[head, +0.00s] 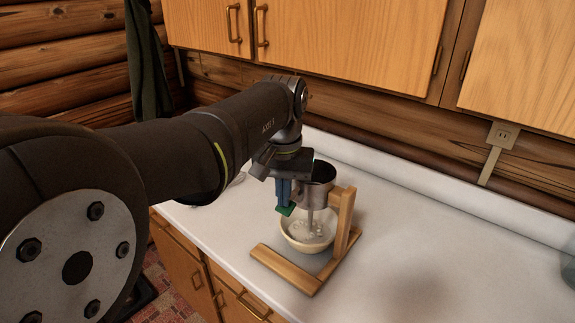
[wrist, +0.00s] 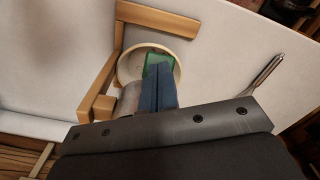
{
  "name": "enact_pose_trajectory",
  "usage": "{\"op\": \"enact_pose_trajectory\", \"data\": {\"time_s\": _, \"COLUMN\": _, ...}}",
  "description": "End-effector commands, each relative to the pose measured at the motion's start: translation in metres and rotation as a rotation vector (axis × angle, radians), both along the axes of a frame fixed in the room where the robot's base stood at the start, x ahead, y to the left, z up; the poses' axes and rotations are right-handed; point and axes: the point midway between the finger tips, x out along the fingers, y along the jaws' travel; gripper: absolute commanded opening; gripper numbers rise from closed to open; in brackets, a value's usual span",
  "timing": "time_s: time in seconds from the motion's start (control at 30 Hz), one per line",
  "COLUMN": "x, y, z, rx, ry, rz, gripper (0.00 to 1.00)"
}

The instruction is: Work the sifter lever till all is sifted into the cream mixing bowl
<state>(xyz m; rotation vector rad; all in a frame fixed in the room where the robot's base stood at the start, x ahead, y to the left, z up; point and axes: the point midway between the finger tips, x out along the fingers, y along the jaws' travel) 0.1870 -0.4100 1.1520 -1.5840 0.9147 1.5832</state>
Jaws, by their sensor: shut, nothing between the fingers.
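The metal sifter (head: 318,172) is held upright in a wooden stand (head: 345,215); part of it shows beside my fingers in the wrist view (wrist: 129,100). The cream mixing bowl (head: 291,243) stands on the counter under it, with white powder (head: 312,234) inside. A pale streak runs from the sifter down toward the bowl; I cannot tell if it is falling powder.
A whisk (wrist: 265,73) lies on the white counter (head: 420,260), apart from the bowl. The stand's wooden foot (head: 285,269) lies in front of the bowl. Wooden cupboards (head: 350,40) hang above the back.

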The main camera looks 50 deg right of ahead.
Motion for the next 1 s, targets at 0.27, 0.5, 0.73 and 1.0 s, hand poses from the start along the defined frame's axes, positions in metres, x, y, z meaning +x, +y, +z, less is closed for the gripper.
{"op": "enact_pose_trajectory", "data": {"time_s": 0.27, "x": 0.000, "y": 0.000, "z": 0.006, "rx": 0.000, "ry": 0.000, "rz": 0.000, "gripper": 0.00}}
{"op": "enact_pose_trajectory", "data": {"time_s": 0.5, "x": 0.000, "y": 0.000, "z": 0.017, "rx": 0.000, "ry": 0.000, "rz": 0.000, "gripper": 0.00}}
{"op": "enact_pose_trajectory", "data": {"time_s": 0.73, "x": 0.000, "y": 0.000, "z": 0.021, "rx": 0.001, "ry": 0.000, "rz": 0.000, "gripper": 0.00}}
{"op": "enact_pose_trajectory", "data": {"time_s": 1.0, "x": 0.000, "y": 0.000, "z": 0.026, "rx": -0.002, "ry": -0.001, "rz": 0.000, "gripper": 0.00}}
